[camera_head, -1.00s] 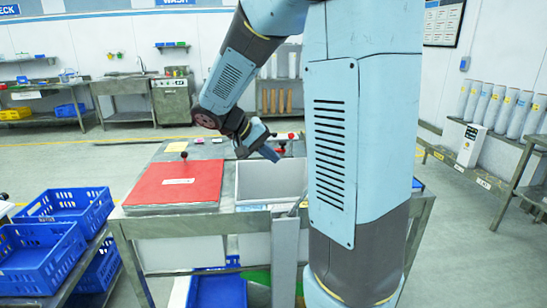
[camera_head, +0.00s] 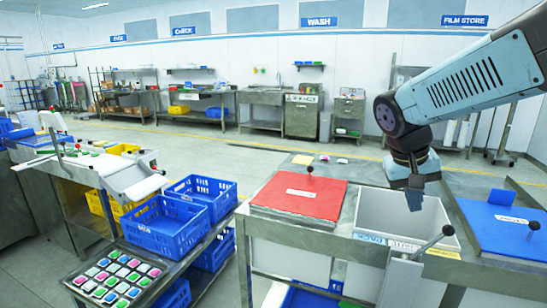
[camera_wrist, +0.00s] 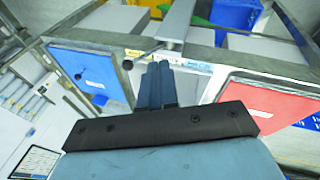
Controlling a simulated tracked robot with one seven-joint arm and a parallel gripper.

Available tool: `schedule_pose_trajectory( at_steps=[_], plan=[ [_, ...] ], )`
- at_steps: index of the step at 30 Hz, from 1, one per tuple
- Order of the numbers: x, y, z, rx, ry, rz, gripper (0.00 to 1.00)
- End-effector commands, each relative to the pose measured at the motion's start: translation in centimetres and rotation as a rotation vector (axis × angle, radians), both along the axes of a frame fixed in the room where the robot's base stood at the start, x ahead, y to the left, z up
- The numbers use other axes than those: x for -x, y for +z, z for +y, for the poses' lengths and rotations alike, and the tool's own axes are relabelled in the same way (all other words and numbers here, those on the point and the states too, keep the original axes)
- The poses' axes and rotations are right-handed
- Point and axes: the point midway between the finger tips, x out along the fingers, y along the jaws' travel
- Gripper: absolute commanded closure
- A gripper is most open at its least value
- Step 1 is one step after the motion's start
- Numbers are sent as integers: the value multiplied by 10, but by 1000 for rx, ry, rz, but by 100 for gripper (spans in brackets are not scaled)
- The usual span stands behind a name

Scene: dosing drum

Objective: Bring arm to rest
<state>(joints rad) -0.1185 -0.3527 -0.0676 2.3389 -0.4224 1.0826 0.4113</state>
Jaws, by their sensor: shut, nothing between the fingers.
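My gripper (camera_head: 414,199) points down above the open white bin (camera_head: 378,212) in the metal bench, in the head view. Its blue fingers are together with nothing between them. In the wrist view my gripper (camera_wrist: 158,72) also shows closed, with the bin's labelled edge beyond it. My arm comes in from the upper right of the head view. Whether the fingertips are inside the bin's opening or just above it, I cannot tell.
A red lid (camera_head: 300,197) with a knob lies left of the bin. A blue lid (camera_head: 505,228) lies right of it. A lever handle (camera_head: 433,242) rises at the bin's front. Blue crates (camera_head: 165,226) and a tray of coloured packs (camera_head: 113,279) stand at left.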

Motion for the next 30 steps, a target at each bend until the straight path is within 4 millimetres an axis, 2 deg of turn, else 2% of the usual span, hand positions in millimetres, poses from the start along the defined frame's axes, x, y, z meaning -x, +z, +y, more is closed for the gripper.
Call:
schedule_pose_trajectory(
  at_steps=[1,6,15,21,30],
  plan=[
    [10,3,4,-32,16,-26,100],
    [38,12,23,-138,90,-117,100],
    [75,23,52,-256,208,-282,100],
    [84,25,60,-278,242,-330,100],
    [84,25,61,-281,245,-333,100]
  ],
)
